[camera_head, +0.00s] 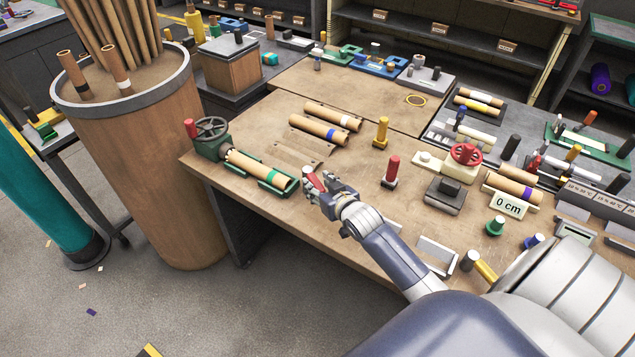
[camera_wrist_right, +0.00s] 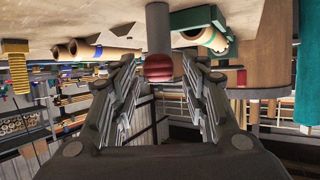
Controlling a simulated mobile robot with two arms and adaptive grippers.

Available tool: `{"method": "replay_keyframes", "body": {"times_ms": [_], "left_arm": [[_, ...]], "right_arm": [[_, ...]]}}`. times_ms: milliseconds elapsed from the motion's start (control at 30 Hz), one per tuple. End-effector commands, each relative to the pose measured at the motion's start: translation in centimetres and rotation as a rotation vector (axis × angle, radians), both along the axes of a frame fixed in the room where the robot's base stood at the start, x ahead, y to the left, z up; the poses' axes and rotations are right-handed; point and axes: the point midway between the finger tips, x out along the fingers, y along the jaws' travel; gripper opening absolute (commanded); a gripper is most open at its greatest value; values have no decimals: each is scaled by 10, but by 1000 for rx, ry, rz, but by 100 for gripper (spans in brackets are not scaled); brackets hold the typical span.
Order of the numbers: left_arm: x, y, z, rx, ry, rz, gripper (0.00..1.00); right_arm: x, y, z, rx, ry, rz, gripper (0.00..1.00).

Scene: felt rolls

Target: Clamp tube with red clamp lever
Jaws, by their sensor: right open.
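A tan cardboard tube (camera_head: 255,163) with a green band lies in a green clamp cradle (camera_head: 284,188) at the table's left front edge. A clamp lever (camera_head: 312,176) with a red grip stands just right of the cradle's end. In the right wrist view, its red tip (camera_wrist_right: 158,67) on a grey shaft lies between my fingers. My right gripper (camera_head: 320,193) is open around or just beside the lever; the fingers do not visibly press on it. The wrist view also shows it open (camera_wrist_right: 160,85). My left gripper is not in view.
A green vise with a dark handwheel (camera_head: 211,131) stands left of the tube. Other tubes (camera_head: 332,117) lie behind. A red-topped lever (camera_head: 391,170) and a yellow one (camera_head: 381,132) stand to the right. A large bin (camera_head: 150,170) of tubes is close at left.

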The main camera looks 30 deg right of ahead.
Motion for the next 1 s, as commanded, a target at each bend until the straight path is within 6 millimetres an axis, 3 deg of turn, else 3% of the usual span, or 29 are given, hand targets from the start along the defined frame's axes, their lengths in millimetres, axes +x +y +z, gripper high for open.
{"method": "replay_keyframes", "body": {"times_ms": [167, 467, 667, 1000], "left_arm": [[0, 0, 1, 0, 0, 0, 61], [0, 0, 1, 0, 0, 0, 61], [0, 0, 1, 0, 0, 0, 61], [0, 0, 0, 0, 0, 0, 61]], "right_arm": [[11, -1, -4, 0, -1, 0, 42], [12, -2, -5, 0, -1, 0, 42], [12, -2, -5, 0, 0, 0, 1], [15, -3, -5, 0, -1, -7, 0]]}}
